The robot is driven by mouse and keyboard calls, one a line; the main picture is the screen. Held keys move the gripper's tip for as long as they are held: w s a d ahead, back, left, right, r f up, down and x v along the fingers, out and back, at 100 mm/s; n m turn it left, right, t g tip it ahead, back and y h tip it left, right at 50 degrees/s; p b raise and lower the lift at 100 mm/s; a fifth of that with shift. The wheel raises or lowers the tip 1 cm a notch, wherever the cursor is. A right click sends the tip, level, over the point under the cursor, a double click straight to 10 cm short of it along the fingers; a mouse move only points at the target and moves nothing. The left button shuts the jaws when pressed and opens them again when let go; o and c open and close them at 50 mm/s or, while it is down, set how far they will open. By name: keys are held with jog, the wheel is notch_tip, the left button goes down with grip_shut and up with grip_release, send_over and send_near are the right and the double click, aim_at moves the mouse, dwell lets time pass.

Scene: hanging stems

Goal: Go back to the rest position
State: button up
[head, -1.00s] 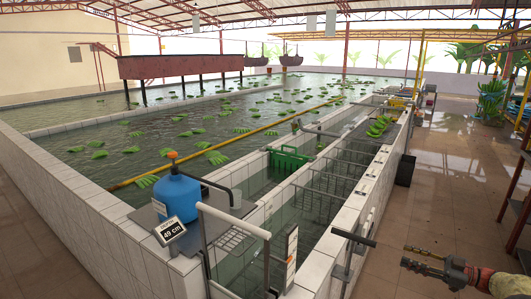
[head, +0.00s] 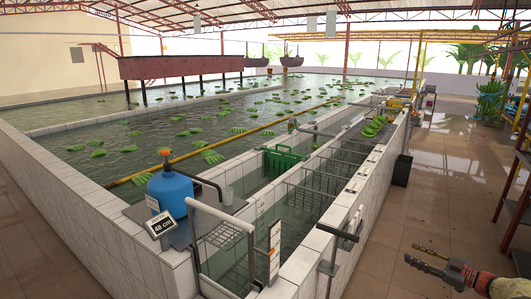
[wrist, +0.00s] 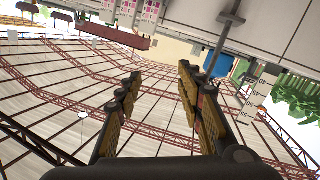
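My gripper (head: 410,253) is at the lower right of the head view, outside the tiled tank wall and over the brown floor. It points left, toward the tank. In the wrist view my gripper (wrist: 158,78) shows two dark fingers with yellowish pads, well apart, with nothing between them. A T-shaped handle (head: 337,233) on a post stands at the tank's near end, left of the gripper and apart from it.
White tiled tank walls (head: 310,240) fill the left and middle. A blue vessel (head: 170,193) and a display reading 48 cm (head: 161,224) stand on the near corner. Green bunches float in the water. Yellow and rusty frames (head: 512,180) stand right. The right floor (head: 440,190) is mostly clear.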

jog(key=w+d+f+m+t+h, duration=0.2)
jog(key=w+d+f+m+h, duration=0.15)
jog(key=d+f+h, duration=0.35)
jog(key=s+d+r+m+g+h, duration=0.3)
jog(key=s+d+m+g+h, duration=0.1)
jog(key=s+d+m+h, duration=0.3)
jog(key=s+a+r+m+g+y, duration=0.1)
jog(key=s+a+r+g, duration=0.25)
jog(key=s+a, duration=1)
jog(key=s+a+r+m+g+y, duration=0.15)
jog(key=s+a+r, duration=0.35)
jog(key=s+a, duration=0.85)
jog(key=s+a+r+m+g, duration=0.1)
jog(key=s+a+r+g, duration=0.3)
jog(key=s+a, duration=0.9)
jog(key=s+a+r+n+t, duration=0.1)
jog(key=a+r, duration=0.2)
jog(key=a, duration=0.2)
jog(key=s+a+r+n+t+y, duration=0.1)
jog(key=a+r+t, duration=0.1)
jog(key=a, duration=0.4)
jog(key=shift+s+r+n, duration=0.3)
jog(key=shift+s+r, duration=0.05)
jog(key=shift+r, duration=0.5)
